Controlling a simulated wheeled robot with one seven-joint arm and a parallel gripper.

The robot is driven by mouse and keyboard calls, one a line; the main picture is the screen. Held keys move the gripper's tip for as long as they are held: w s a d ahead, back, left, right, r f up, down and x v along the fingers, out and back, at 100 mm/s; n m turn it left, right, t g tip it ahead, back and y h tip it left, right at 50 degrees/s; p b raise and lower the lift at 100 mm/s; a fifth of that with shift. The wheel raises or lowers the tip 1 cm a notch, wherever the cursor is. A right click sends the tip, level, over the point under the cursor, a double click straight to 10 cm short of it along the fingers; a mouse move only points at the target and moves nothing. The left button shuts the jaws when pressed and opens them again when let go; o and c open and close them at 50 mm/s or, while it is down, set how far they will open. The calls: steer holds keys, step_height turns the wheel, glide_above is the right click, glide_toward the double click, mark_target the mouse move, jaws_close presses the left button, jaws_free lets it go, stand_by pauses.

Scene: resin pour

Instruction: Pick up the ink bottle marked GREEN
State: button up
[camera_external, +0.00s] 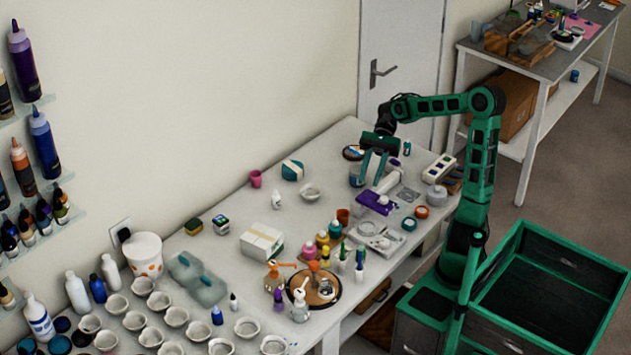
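My gripper (375,176) hangs over the far part of the white worktable (228,178), pointing down. Its two green fingers are apart, and I see nothing held between them. No label reading GREEN is legible, so I cannot tell which bottle is the marked one. Small white bottles with green tips (360,258) stand near the table's front edge, nearer the camera than my gripper. A bottle with a green top (335,229) stands just behind them. A small dark teal bottle (407,148) stands to the right of my gripper.
A purple item (376,203) lies below my gripper, and a white tray (380,238) is nearer the front edge. A round board (325,294) holds small items. Many small cups (247,327) fill the near end. Shelves of bottles (39,135) hang on the left wall.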

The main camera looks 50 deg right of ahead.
glide_toward(361, 247)
steer(key=shift+w+d+r, duration=0.45)
steer(key=shift+w+d, duration=0.05)
steer(key=shift+d, duration=0.05)
steer(key=shift+s+a+f, duration=0.1)
steer(key=shift+f, duration=0.2)
steer(key=x, duration=0.5)
steer(key=shift+a+f, duration=0.1)
steer(key=shift+a, duration=0.1)
steer(key=x, duration=0.4)
steer(key=shift+s+r, duration=0.25)
steer(key=shift+s, duration=0.05)
steer(key=shift+s+a+f, duration=0.1)
steer(key=shift+a+f, duration=0.15)
steer(key=shift+a, duration=0.3)
jaws_close()
